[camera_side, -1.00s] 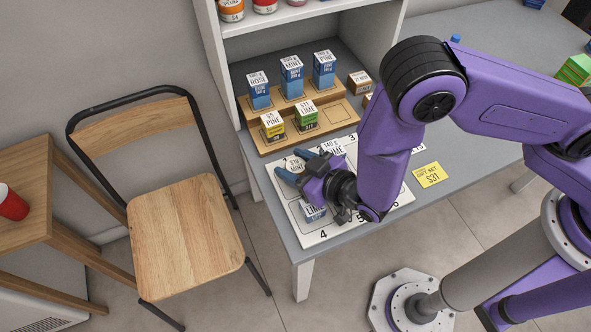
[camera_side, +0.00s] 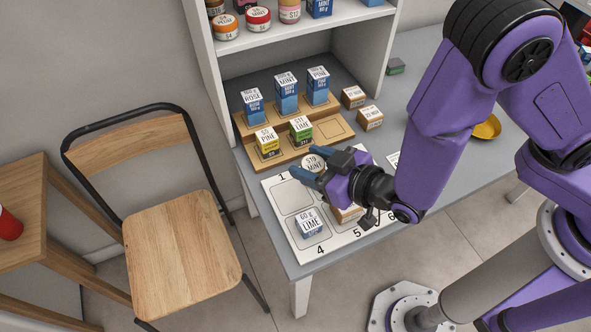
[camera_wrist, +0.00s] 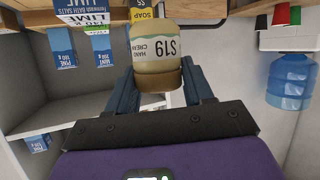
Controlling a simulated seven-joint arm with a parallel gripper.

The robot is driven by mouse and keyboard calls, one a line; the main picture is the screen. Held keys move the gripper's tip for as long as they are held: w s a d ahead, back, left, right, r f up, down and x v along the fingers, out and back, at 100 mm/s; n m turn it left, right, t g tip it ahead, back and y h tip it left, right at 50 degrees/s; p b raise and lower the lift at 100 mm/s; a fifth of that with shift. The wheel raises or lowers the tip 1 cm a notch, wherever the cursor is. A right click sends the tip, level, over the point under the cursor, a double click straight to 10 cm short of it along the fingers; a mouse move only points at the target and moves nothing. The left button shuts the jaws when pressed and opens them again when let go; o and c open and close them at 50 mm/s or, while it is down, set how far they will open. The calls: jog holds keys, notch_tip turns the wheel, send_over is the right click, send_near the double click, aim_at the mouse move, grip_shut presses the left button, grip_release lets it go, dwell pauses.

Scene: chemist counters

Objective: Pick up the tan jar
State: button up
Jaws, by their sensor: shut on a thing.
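The tan jar (camera_wrist: 155,50), with a pale label reading S19 hand cream, sits between my gripper's fingers in the wrist view. In the side view the pale round top of the jar (camera_side: 313,162), marked MINT, shows between the blue fingertips. My gripper (camera_side: 317,169) is shut on the jar, over the back part of the numbered white mat (camera_side: 272,184). In the wrist view the two dark fingers (camera_wrist: 160,88) flank the jar's lower part. The gripper hides much of the jar's side, and I cannot tell how far it is above the mat.
A blue and white LIME box (camera_side: 309,224) stands on mat square 4. A brown box (camera_side: 347,214) is partly hidden below my gripper. A stepped wooden rack (camera_side: 284,157) with several boxes stands close behind. A white shelf unit (camera_side: 213,70) rises beyond.

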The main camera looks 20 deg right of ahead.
jog(key=s+d+r, duration=0.5)
jog(key=s+d, duration=0.1)
jog(key=d, duration=0.1)
jog(key=shift+s, duration=0.4)
